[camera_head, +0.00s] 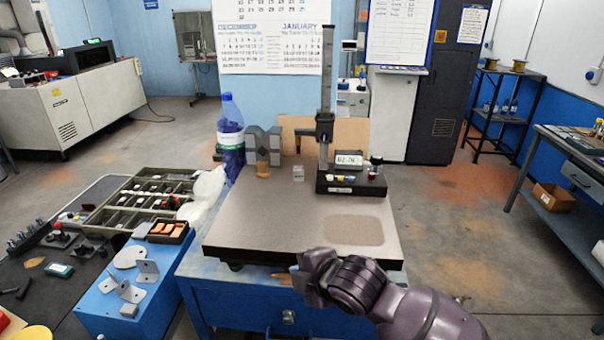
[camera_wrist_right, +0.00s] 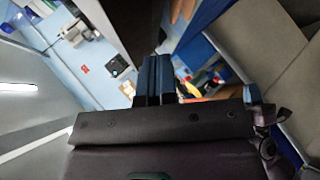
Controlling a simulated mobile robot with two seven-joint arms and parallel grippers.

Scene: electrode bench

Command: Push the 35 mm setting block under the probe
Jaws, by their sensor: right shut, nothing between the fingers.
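A height gauge with a tall column (camera_head: 327,75) stands on a black base at the back of the granite plate (camera_head: 280,225). Its probe carriage (camera_head: 324,128) sits partway up the column, above the plate. A small pale grey block (camera_head: 298,174) stands on the plate just left of the gauge base, apart from it; its marking is too small to read, so I cannot tell whether it is the 35 mm one. My right gripper (camera_head: 296,272) is at the plate's front edge, well in front of the block. In the wrist view its blue fingers (camera_wrist_right: 154,78) are together and empty.
A larger grey block (camera_head: 262,146), a small brass piece (camera_head: 263,170) and a blue bottle (camera_head: 230,130) stand at the plate's back left. A digital display (camera_head: 349,159) and small items sit by the gauge. The plate's middle and front are clear.

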